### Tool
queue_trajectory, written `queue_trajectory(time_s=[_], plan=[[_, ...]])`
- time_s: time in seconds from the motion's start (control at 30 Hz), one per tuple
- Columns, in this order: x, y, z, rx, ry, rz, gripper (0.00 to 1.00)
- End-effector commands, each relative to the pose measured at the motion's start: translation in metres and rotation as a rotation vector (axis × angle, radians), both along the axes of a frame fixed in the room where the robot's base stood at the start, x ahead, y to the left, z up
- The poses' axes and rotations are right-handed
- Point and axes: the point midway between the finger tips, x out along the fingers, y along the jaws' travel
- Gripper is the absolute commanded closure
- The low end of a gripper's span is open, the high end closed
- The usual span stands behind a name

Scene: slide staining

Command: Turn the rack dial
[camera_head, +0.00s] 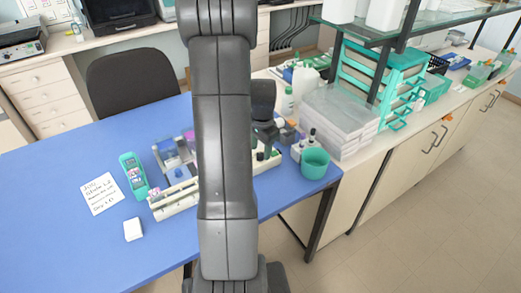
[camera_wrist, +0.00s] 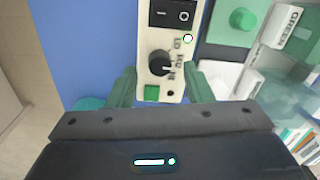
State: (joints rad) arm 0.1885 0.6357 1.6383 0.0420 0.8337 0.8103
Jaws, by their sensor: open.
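The dial (camera_wrist: 160,63) is a round black knob on a pale control panel (camera_wrist: 148,40) in the wrist view. A pale mark shows on its right side, near small printed letters. Above the dial is a black rocker switch (camera_wrist: 173,14); below it is a green square button (camera_wrist: 152,93). My gripper (camera_wrist: 160,80) is open, its two green fingers on either side of the panel's lower part. The dial lies between and slightly beyond the fingertips, and no contact shows. In the head view my arm hides part of the bench equipment, and I cannot make out the dial.
Clear stacked boxes (camera_head: 340,120) stand at the right. The table's left part is clear.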

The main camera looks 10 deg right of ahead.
Motion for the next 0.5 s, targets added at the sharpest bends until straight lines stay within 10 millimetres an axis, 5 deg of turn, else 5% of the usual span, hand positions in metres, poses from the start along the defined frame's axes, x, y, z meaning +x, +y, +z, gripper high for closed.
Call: queue_trajectory(time_s=[0.5], plan=[[0.000, 0.001, -0.018, 0.000, 0.000, 0.000, 0.54]])
